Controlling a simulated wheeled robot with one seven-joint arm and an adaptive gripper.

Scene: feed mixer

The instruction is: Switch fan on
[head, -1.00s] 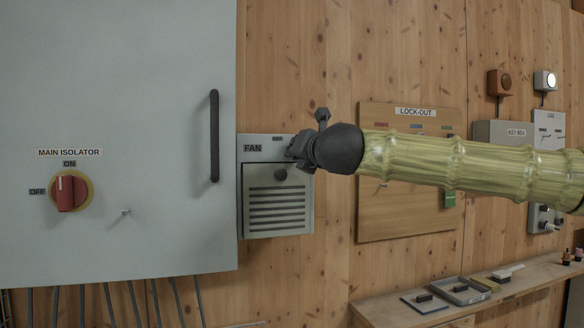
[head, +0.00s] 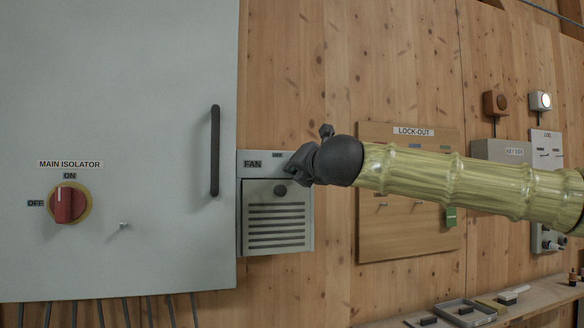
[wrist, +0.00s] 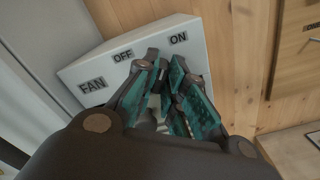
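The grey fan box (head: 278,235), labelled FAN, is on the wall just right of the large cabinet. In the wrist view the top face of the fan box (wrist: 120,75) shows the OFF and ON labels. My gripper (head: 292,168) is at the upper right of the box. In the wrist view its teal-padded fingers (wrist: 165,62) are close together in front of the labelled face, between and below OFF and ON.
The grey cabinet (head: 120,130) on the left has a black upright handle (head: 215,150) and a red main isolator knob (head: 68,205), standing vertical under ON. A wooden lock-out board (head: 400,230) hangs behind my arm. A shelf (head: 535,299) with trays is at lower right.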

